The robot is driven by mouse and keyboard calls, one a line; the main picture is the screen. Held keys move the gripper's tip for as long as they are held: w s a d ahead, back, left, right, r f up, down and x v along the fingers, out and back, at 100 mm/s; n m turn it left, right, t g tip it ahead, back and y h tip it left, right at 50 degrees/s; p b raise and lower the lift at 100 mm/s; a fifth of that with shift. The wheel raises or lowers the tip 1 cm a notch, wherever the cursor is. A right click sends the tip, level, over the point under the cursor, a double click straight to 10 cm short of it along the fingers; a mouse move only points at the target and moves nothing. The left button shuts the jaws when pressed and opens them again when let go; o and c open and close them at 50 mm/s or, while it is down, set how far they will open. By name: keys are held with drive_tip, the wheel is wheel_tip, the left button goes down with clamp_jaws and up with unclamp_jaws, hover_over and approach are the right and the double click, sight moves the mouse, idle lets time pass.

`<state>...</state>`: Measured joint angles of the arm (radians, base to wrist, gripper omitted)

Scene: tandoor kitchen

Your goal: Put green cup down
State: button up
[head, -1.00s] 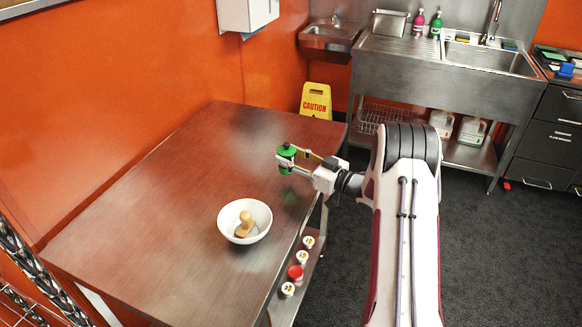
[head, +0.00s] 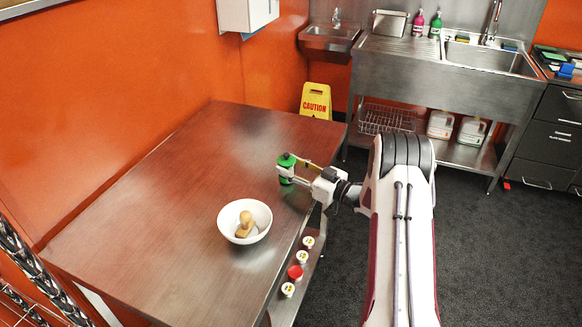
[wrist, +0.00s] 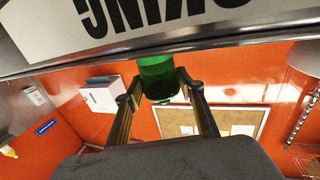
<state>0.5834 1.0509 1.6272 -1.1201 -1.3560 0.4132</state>
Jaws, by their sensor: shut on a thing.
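The green cup (head: 286,167) is between the fingers of my gripper (head: 288,171), over the right part of the brown table (head: 170,190). My gripper is shut on it. The cup looks upright in the head view, and I cannot tell whether its base touches the table. In the wrist view the green cup (wrist: 157,76) sits between the two fingertips of my gripper (wrist: 158,85).
Several small lidded pots (head: 295,272) are on a shelf below the right edge. The table's left and far parts are clear.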

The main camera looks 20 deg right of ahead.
drive_tip(key=shift+f, duration=0.1)
drive_tip(key=o, duration=1.2)
drive_tip(key=shift+o, duration=0.2)
drive_tip(key=v, duration=1.2)
